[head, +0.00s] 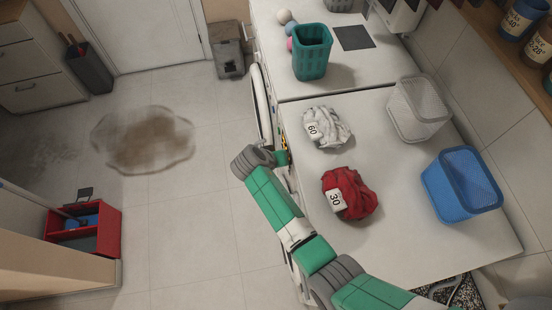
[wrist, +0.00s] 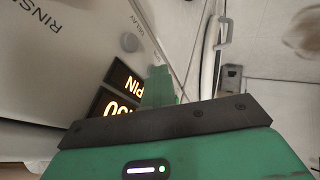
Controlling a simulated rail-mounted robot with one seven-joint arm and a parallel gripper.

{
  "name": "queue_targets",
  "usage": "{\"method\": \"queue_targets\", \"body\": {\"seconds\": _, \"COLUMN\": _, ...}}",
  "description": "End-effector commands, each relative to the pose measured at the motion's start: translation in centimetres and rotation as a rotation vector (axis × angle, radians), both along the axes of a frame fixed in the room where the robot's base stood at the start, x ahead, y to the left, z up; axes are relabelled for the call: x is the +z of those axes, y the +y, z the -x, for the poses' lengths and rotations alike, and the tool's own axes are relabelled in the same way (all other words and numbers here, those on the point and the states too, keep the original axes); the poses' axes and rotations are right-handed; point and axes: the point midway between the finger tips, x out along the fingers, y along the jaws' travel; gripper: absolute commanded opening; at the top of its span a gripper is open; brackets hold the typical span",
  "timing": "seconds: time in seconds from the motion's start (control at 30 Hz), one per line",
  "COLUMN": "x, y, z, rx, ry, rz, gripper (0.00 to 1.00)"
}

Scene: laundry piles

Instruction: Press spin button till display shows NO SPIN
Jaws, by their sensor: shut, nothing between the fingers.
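My gripper (wrist: 160,86) is shut and empty, its green fingers pointing at the washing machine's front panel (wrist: 60,75). In the head view only the green end of my gripper (head: 282,158) shows, at the machine's front edge. A dark display (wrist: 122,90) with orange lit characters sits just left of the fingers. One part ends in "PIN"; the other is cut off by my gripper body and I cannot read it whole. A round grey button (wrist: 130,42) by the word DELAY is apart from the fingers. No spin button is identifiable; contact at the fingertips cannot be told.
On the worktop (head: 400,240) lie a white laundry pile (head: 326,128) tagged 60 and a red one (head: 350,190) tagged 30. A clear basket (head: 420,105) and a blue basket (head: 462,185) stand behind. A brown puddle (head: 143,140) is on the floor.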

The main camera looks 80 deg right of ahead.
Motion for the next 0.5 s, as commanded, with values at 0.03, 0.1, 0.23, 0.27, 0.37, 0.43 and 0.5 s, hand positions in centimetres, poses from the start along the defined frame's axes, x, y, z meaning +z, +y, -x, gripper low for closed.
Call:
{"method": "queue_targets", "body": {"seconds": 0.03, "x": 0.0, "y": -0.1, "z": 0.5, "rx": -0.010, "ry": 0.007, "rz": -0.001, "gripper": 0.00}}
{"method": "queue_targets", "body": {"seconds": 0.1, "x": 0.0, "y": -0.2, "z": 0.6, "rx": -0.011, "ry": 0.007, "rz": -0.001, "gripper": 0.00}}
{"method": "queue_targets", "body": {"seconds": 0.23, "x": 0.0, "y": -0.2, "z": 0.7, "rx": -0.014, "ry": 0.009, "rz": -0.002, "gripper": 0.00}}
{"method": "queue_targets", "body": {"seconds": 0.27, "x": -0.1, "y": -0.2, "z": 0.6, "rx": -0.013, "ry": 0.009, "rz": -0.001, "gripper": 0.00}}
{"method": "queue_targets", "body": {"seconds": 0.37, "x": -0.2, "y": 0.1, "z": -0.4, "rx": -0.010, "ry": 0.007, "rz": 0.000, "gripper": 0.00}}
{"method": "queue_targets", "body": {"seconds": 0.43, "x": -0.2, "y": 0.6, "z": -1.8, "rx": -0.007, "ry": 0.003, "rz": -0.001, "gripper": 0.00}}
{"method": "queue_targets", "body": {"seconds": 0.5, "x": -0.4, "y": 1.1, "z": -3.6, "rx": -0.002, "ry": 0.001, "rz": -0.001, "gripper": 0.00}}
